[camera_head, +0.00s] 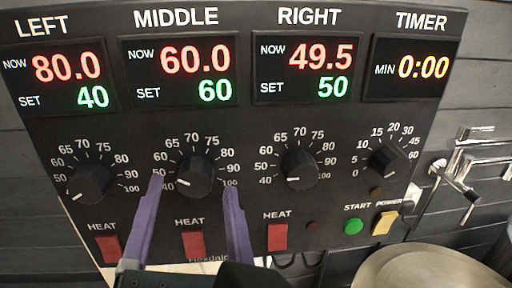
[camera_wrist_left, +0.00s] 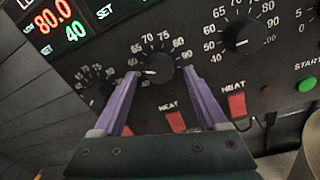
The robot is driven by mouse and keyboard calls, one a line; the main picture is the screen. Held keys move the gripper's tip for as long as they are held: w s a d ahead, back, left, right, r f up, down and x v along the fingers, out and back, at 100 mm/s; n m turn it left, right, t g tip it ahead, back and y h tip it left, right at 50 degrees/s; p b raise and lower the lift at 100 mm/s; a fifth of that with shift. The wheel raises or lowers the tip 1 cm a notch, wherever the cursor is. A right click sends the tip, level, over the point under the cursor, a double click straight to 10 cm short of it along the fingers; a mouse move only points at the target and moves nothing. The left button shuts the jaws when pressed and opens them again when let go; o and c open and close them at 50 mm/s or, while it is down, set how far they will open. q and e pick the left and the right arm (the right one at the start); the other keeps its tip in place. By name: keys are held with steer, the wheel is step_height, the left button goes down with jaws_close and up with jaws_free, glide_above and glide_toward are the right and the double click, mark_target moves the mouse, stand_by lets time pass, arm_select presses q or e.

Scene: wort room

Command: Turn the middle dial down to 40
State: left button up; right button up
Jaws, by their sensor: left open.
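The middle dial (camera_head: 197,175) is a round black knob on the dark panel. Its white mark points to the lower left. The middle display (camera_head: 180,69) reads NOW 60.0 in red and SET 60 in green. My left gripper (camera_head: 192,182) is open, with one purple finger on each side of the middle dial. I cannot tell whether the fingers touch it. In the left wrist view the middle dial (camera_wrist_left: 154,69) shows between the fingertips of the left gripper (camera_wrist_left: 160,73), its mark towards the left. The fingers partly cover the scale. My right gripper is not in view.
The left dial (camera_head: 91,182), right dial (camera_head: 300,170) and timer dial (camera_head: 389,158) flank the middle one. Red HEAT switches (camera_head: 193,244) sit below, with a green START button (camera_head: 353,226) and yellow POWER switch (camera_head: 385,222). Metal taps (camera_head: 462,170) and a round metal lid (camera_head: 430,272) are at right.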

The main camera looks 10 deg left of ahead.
arm_select(q)
steer(key=shift+w+a, duration=0.2)
steer(key=shift+w, duration=0.35)
steer(key=shift+c, duration=0.2)
jaws_close()
